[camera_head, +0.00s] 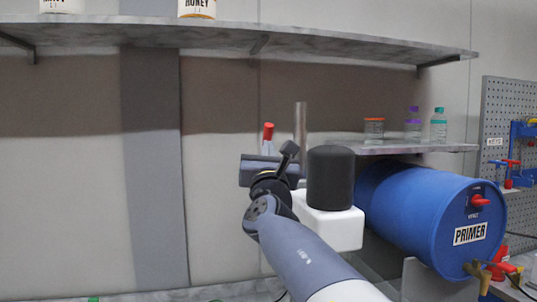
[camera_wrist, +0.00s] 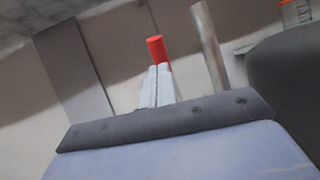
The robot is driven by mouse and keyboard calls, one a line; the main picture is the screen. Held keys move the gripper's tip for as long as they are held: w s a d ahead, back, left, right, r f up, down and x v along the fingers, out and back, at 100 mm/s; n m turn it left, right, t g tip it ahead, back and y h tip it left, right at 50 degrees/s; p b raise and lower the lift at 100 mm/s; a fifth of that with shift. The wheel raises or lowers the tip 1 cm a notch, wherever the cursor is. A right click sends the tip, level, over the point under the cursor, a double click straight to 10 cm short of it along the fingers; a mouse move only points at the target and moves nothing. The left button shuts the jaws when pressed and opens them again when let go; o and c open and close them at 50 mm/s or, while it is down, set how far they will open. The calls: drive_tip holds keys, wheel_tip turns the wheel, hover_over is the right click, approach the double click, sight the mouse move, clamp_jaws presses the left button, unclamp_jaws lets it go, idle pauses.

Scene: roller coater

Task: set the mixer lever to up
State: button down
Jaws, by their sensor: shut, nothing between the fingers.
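A red cylindrical knob (camera_head: 268,131), which I take to be the mixer lever's end, stands at the tip of my gripper in the head view. In the wrist view the red knob (camera_wrist: 155,48) shows just beyond the pale fingers. My gripper (camera_wrist: 157,68) is shut, with its fingers together and nothing between them. The fingertips overlap the knob's lower part in the picture; I cannot tell whether they touch it. The lever's shaft and base are hidden behind my fingers and wrist.
A grey metal post (camera_head: 300,128) rises right of the knob. A black cylinder (camera_head: 331,178) sits on a white block (camera_head: 335,225). A blue drum (camera_head: 410,212) lies farther right. A shelf (camera_head: 415,149) holds jars and bottles; another shelf (camera_head: 240,40) is above.

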sight(266, 137)
drive_tip(key=shift+p+x, duration=0.3)
drive_tip(key=shift+x, duration=0.75)
drive_tip(key=p, duration=0.1)
drive_tip(key=r+p, duration=0.1)
drive_tip(key=p, duration=0.1)
drive_tip(key=shift+w+a+r+g, duration=0.1)
drive_tip(key=shift+w+r+g, duration=0.05)
drive_tip(key=shift+w+g, duration=0.2)
drive_tip(key=p, duration=0.2)
drive_tip(key=shift+w+a+r+g+p, duration=0.1)
drive_tip(key=shift+w+r+g+p, duration=0.05)
drive_tip(key=shift+w+g+p, duration=0.25)
drive_tip(key=shift+f, duration=0.25)
